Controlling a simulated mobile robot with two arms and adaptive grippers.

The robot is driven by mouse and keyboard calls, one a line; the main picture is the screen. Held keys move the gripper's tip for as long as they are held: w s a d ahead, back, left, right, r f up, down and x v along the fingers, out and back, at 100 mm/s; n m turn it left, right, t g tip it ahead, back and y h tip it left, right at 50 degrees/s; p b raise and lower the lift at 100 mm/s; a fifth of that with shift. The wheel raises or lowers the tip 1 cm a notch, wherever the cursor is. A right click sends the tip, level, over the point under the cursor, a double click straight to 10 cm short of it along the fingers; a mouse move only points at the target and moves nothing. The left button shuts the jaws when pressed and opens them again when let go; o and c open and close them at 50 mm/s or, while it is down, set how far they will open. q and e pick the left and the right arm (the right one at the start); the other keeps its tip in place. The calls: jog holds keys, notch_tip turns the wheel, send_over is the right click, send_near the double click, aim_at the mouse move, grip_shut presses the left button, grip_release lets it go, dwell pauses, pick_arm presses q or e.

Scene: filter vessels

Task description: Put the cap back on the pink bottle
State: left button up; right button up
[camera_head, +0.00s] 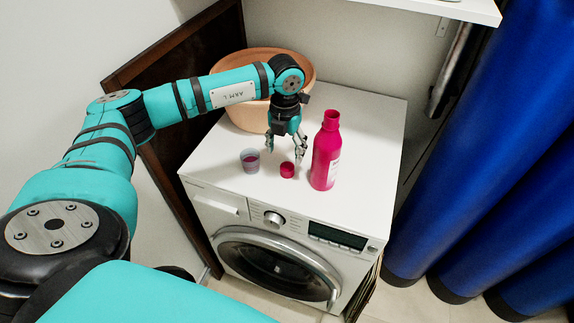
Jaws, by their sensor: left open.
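The pink bottle (326,152) stands upright and uncapped on top of the white washing machine (372,130). A pink cap (287,170) lies on the machine top, just left of the bottle's base. My left gripper (285,148) points down, open, with its fingers above and behind the cap. I see nothing held between them. The exact gap between the fingertips and the cap is hard to judge. My right gripper is not in view.
A small cup (250,160) with some pink in it stands left of the cap. A large terracotta basin (243,116) sits at the back left, behind my arm. Blue curtains (500,150) hang on the right. The machine top right of the bottle is clear.

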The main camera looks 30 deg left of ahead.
aim_at(287, 166)
pick_arm(q)
notch_tip(287, 166, down, 2)
jog(key=shift+w+f, duration=0.1)
jog(key=shift+f+p, duration=0.1)
jog(key=shift+p, duration=0.2)
jog(key=f, duration=0.1)
jog(key=f+p, duration=0.1)
jog(key=f, duration=0.1)
jog(key=shift+d+f+p, duration=0.2)
jog(key=shift+f+p, duration=0.1)
jog(key=shift+f, duration=0.65)
jog(key=shift+c, duration=0.4)
jog(key=c, duration=0.8)
